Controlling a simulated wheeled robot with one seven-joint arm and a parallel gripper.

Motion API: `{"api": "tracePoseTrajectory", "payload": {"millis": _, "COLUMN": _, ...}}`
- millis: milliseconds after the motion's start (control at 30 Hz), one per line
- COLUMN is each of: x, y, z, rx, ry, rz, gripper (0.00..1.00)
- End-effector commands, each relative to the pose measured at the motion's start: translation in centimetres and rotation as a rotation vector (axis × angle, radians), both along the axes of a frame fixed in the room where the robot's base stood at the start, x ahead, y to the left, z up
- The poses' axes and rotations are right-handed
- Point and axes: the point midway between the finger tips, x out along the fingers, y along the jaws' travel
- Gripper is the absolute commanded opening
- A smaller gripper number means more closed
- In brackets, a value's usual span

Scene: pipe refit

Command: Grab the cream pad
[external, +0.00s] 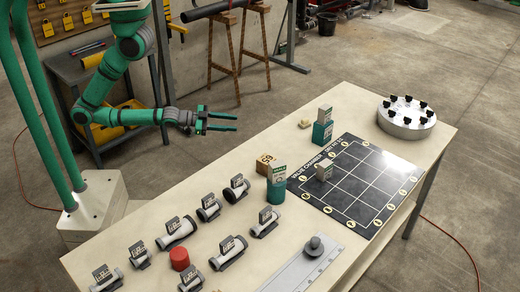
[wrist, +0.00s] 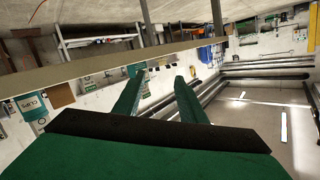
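A small cream block (external: 305,123), which looks like the cream pad, lies on the far edge side of the bench, just left of a teal and cream box. My gripper (external: 236,122) is open and empty, held to the left of the pad and clear of it, level with the bench's far edge. Its two green fingers (wrist: 160,75) show apart in the wrist view with nothing between them. I cannot make out the pad for certain in the wrist view.
The teal and cream box (external: 322,128) stands close beside the pad. A black grid board (external: 362,190), a round metal stand (external: 406,121), a red cylinder (external: 179,259) and several tagged pipe pieces occupy the bench.

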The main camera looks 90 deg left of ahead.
Motion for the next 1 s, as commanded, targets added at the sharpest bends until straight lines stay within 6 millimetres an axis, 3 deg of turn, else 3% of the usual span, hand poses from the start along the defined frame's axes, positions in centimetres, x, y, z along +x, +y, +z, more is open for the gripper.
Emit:
{"api": "tracePoseTrajectory", "payload": {"millis": 33, "x": 1.9, "y": 0.2, "z": 0.1, "rx": 0.012, "ry": -0.005, "rz": 0.013, "gripper": 0.38}}
{"api": "tracePoseTrajectory", "payload": {"millis": 200, "x": 7.3, "y": 1.2, "z": 0.0, "rx": 0.025, "ry": 0.008, "rz": 0.082, "gripper": 0.38}}
{"api": "tracePoseTrajectory", "payload": {"millis": 500, "x": 15.4, "y": 2.2, "z": 1.6, "rx": -0.020, "ry": 0.023, "rz": 0.236, "gripper": 0.38}}
{"api": "tracePoseTrajectory", "payload": {"millis": 700, "x": 20.5, "y": 1.1, "z": 3.0, "rx": -0.149, "ry": 0.044, "rz": 0.374, "gripper": 0.38}}
{"api": "tracePoseTrajectory", "payload": {"millis": 833, "x": 22.7, "y": -0.5, "z": 3.5, "rx": -0.264, "ry": 0.065, "rz": 0.469, "gripper": 0.38}}
{"api": "tracePoseTrajectory", "payload": {"millis": 1000, "x": 23.9, "y": -2.2, "z": 4.0, "rx": -0.372, "ry": 0.080, "rz": 0.561, "gripper": 0.38}}
